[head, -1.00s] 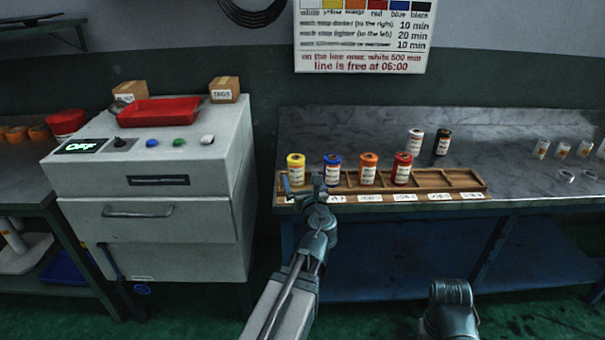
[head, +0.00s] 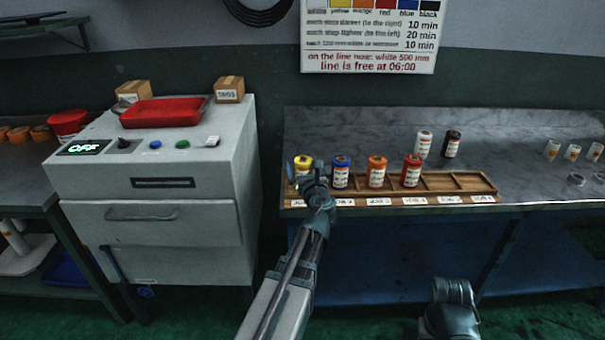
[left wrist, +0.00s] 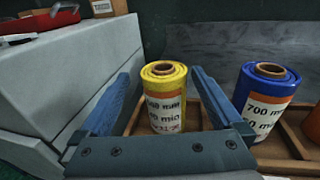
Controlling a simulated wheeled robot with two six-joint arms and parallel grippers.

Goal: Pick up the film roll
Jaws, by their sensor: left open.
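My left gripper (head: 306,182) is open in front of the yellow film roll (head: 303,163) at the left end of the wooden rack (head: 470,183). In the left wrist view, the yellow roll (left wrist: 164,100) stands upright beyond and between the open fingers (left wrist: 160,110), with no visible contact. Blue (head: 340,172), orange (head: 376,170) and red (head: 412,170) rolls stand to its right in the rack. A white roll (head: 423,144) and a black roll (head: 451,144) stand behind the rack. The right gripper does not show.
A grey cabinet (head: 215,180) with a red tray (head: 163,112) stands close on the left. Small labelled cups (head: 572,152) and rings (head: 576,180) are on the bench at right. The bench between them and the rack is clear.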

